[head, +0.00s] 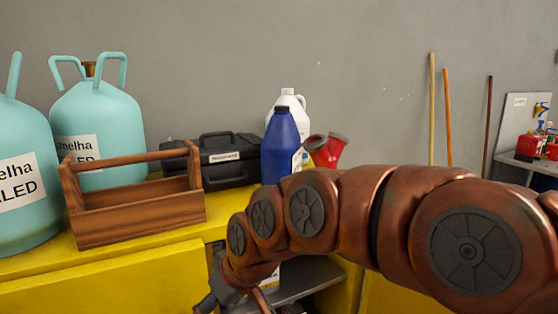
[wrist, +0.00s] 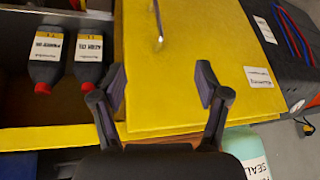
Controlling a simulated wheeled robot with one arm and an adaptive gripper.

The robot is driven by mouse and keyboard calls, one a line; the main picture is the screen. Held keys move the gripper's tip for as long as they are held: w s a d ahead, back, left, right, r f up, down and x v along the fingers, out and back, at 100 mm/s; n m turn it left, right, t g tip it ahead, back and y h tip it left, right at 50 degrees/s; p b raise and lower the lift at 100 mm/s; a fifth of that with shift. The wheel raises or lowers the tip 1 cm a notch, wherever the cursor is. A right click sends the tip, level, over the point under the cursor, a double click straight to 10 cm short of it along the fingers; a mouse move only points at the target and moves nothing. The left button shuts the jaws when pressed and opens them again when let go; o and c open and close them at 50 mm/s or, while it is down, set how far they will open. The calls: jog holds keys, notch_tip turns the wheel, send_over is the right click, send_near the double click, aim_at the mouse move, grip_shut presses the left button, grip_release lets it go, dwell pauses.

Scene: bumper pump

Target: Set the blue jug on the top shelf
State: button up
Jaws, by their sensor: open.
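The blue jug (head: 280,146), with a dark cap, stands upright on the yellow cabinet top (head: 215,231) in the head view. My arm hides its lower right part. My gripper (head: 218,298) is below and left of the jug, in front of the cabinet, partly cut off by the frame. In the wrist view my gripper (wrist: 162,76) is open and empty, with a yellow panel (wrist: 185,55) with a metal handle beyond its fingers. A grey shelf (head: 312,276) shows inside the cabinet under my arm. I cannot tell whether it is the top shelf.
A white jug (head: 292,104) and red funnel (head: 326,150) stand by the blue jug. A black case (head: 222,160), wooden carrier (head: 135,215) and teal tanks (head: 98,115) stand left.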

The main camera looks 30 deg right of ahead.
jog(key=w+d+r+t+y, duration=0.1)
jog(key=w+d+r+t, duration=0.15)
jog(key=w+r, duration=0.35)
jog(key=w+d+r+t, duration=0.2)
jog(key=w+r+t, duration=0.1)
jog(key=w+r, duration=0.35)
jog(key=m+t+h+p, duration=0.1)
jog(key=m+t+h, duration=0.35)
jog(key=t, duration=0.35)
send_near(285, 108)
jog(key=shift+n+g, duration=0.25)
jog(key=shift+n, duration=0.1)
jog(key=w, duration=0.4)
jog(key=shift+w+a+f, duration=0.2)
jog(key=shift+f, duration=0.1)
jog(key=shift+w+d+r+h, duration=0.15)
jog(key=shift+w+d+h, duration=0.05)
jog(key=shift+d+h, duration=0.15)
jog(key=shift+w+p, duration=0.6)
jog(key=shift+w, duration=0.45)
jog(key=w+p, duration=0.2)
jog(key=w, duration=0.1)
jog(key=shift+w+d+r, duration=0.2)
jog(key=shift+w+r, duration=0.05)
jog(key=shift+r, duration=0.15)
jog(key=shift+w+d+f+p, duration=0.15)
jog(key=shift+w+p, duration=0.3)
jog(key=shift+w, duration=0.35)
